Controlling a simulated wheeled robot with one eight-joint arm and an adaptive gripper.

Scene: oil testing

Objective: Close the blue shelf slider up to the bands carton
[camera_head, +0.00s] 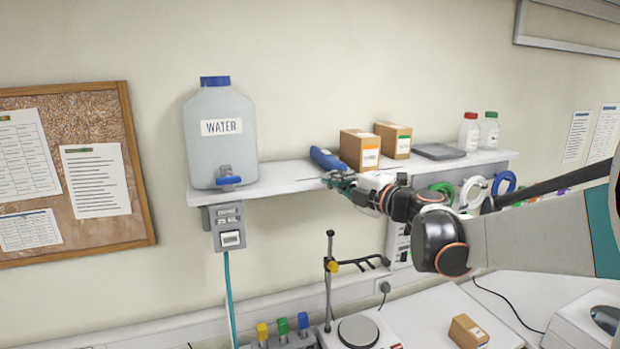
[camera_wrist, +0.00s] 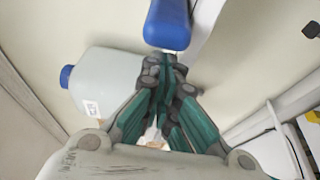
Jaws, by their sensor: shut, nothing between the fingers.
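The blue slider (camera_head: 326,158) is on the wall shelf, left of two brown cartons. A narrow gap seems to show between it and the nearer carton with an orange label (camera_head: 360,150). The other carton has a green label (camera_head: 393,140); I cannot read which is the bands carton. My gripper (camera_head: 338,182) is shut and empty, just in front of and below the slider at the shelf's front edge. In the wrist view the slider (camera_wrist: 168,24) lies just beyond my closed fingertips (camera_wrist: 165,66); I cannot tell whether they touch it.
A water container (camera_head: 220,140) stands at the shelf's (camera_head: 278,179) left end. A dark flat tray (camera_head: 438,152) and two capped bottles (camera_head: 468,133) stand to the right. Shelf space between the container and the slider is clear. A stand (camera_head: 329,270) is below.

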